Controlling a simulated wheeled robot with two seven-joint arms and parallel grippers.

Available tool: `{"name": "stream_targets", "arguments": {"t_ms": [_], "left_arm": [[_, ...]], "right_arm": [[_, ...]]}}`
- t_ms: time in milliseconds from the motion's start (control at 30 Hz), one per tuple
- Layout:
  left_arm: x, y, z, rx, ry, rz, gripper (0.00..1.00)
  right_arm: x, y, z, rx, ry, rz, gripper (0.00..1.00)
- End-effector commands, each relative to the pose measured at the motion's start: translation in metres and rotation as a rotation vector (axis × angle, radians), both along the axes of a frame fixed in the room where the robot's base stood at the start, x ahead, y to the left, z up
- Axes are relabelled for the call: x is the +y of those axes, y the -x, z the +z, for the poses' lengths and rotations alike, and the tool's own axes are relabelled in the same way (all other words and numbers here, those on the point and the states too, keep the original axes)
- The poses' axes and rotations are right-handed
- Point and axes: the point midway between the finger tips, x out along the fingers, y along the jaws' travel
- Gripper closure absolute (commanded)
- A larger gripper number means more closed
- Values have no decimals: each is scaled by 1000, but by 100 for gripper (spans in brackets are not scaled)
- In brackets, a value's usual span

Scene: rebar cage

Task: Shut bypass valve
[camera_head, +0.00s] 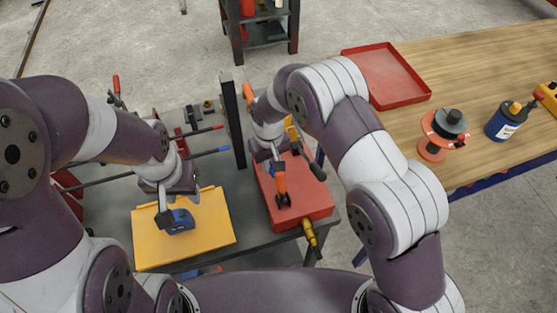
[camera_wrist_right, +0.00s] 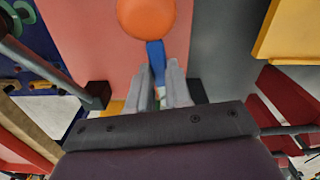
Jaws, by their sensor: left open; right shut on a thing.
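No part is clearly recognisable as the bypass valve. My right gripper (camera_wrist_right: 160,88) is shut on a thin blue piece (camera_wrist_right: 156,62) with a round orange end (camera_wrist_right: 147,16), above a red surface. My left gripper (camera_head: 174,204) is open over the yellow board (camera_head: 211,238), close to a blue block (camera_head: 181,222). Whether it touches the block is unclear.
A dark post (camera_head: 233,125) stands between my arms. A yellow fitting (camera_head: 310,234) sits at the bench's front edge. A wooden table (camera_head: 465,85) at right holds a red tray (camera_head: 388,99), an orange spool and a blue bottle.

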Motion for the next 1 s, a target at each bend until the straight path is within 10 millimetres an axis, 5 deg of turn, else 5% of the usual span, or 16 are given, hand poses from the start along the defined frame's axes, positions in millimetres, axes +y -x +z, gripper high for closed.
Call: {"name": "stream_targets", "arguments": {"t_ms": [900,933,1000], "left_arm": [[0,0,-2,0,0,0,57],[0,0,-2,0,0,0,57],[0,0,-2,0,0,0,57]], "right_arm": [[13,0,3,-8,-4,-162,100],[13,0,3,-8,-4,-162,78],[13,0,3,-7,-4,-161,55]]}}
